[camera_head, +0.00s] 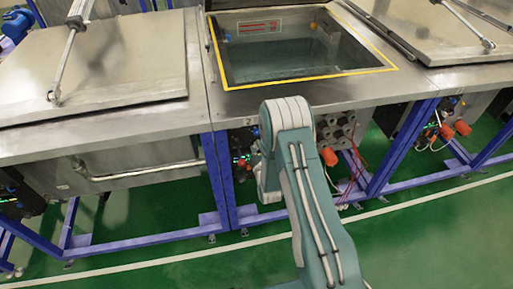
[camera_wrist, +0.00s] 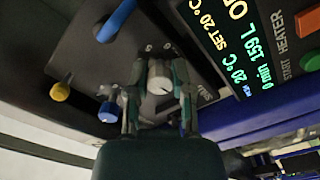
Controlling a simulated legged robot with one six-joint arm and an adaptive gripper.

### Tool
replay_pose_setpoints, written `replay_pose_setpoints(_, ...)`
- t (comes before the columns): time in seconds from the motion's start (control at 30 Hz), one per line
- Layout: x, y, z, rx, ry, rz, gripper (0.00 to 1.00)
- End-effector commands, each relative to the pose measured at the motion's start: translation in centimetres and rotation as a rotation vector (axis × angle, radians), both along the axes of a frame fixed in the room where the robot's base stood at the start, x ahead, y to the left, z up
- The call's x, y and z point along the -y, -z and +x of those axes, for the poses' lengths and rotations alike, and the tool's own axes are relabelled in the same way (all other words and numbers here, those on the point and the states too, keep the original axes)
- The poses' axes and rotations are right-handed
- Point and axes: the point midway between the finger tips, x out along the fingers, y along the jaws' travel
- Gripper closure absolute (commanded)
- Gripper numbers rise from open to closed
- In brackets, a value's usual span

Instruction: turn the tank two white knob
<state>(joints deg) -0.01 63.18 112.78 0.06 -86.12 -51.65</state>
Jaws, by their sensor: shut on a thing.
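In the wrist view a white knob (camera_wrist: 159,79) sticks out from a dark metal panel (camera_wrist: 85,50). My gripper (camera_wrist: 160,92) has one finger on each side of the knob and is shut on it. In the head view the middle tank (camera_head: 215,100) stands open, with a yellow-edged opening and liquid inside. My arm reaches to the front of this tank, under its rim. The knob and my fingertips are hidden there behind my arm.
Near the knob are a blue lever (camera_wrist: 117,20), a yellow knob (camera_wrist: 60,91) and a blue knob (camera_wrist: 108,112). A lit display (camera_wrist: 232,45) with a red button (camera_wrist: 309,20) is at the right. Lidded tanks (camera_head: 95,65) flank the middle one.

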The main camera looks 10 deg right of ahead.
Motion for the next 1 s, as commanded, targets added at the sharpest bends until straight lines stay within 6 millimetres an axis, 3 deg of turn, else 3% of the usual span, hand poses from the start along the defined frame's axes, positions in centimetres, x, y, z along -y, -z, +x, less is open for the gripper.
replay_pose_setpoints(1.0,-0.17,0.43,-0.14,-0.012,-0.001,0.9,1.0)
